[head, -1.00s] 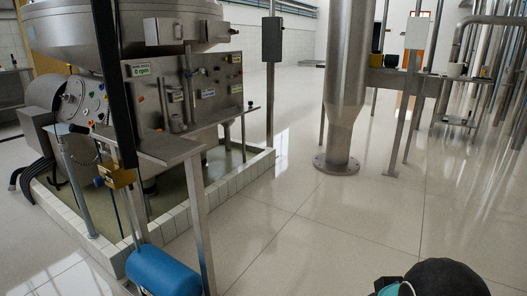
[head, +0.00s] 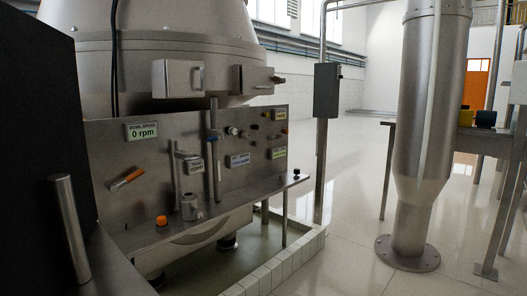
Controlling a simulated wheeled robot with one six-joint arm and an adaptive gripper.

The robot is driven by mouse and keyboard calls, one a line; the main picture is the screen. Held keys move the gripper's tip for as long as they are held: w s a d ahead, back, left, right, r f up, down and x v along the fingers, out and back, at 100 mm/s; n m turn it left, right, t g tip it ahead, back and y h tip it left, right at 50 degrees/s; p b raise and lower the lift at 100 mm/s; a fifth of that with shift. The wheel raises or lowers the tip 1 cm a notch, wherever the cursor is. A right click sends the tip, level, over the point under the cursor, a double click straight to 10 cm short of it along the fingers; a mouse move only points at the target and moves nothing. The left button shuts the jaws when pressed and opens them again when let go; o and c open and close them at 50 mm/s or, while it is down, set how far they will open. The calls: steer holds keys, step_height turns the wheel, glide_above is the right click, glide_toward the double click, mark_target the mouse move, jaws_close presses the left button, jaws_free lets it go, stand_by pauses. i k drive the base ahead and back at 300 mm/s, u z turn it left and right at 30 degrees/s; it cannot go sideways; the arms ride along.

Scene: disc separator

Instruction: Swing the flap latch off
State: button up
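The grey steel separator has a wide bowl housing (head: 200,25) above an upright panel (head: 105,150). An orange-handled lever (head: 127,179) lies slanted on the panel's left part. I cannot tell which of these fittings is the flap latch. My gripper is not in view.
A steel shelf (head: 240,206) with an orange cap (head: 161,220) and upright rods juts from the panel. A dark slab (head: 45,130) blocks the near left. A tiled kerb (head: 290,262) edges the base.

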mark_target(279, 80)
steer(key=z, duration=0.45)
steer(key=i, duration=1.85)
steer(key=u, duration=0.35)
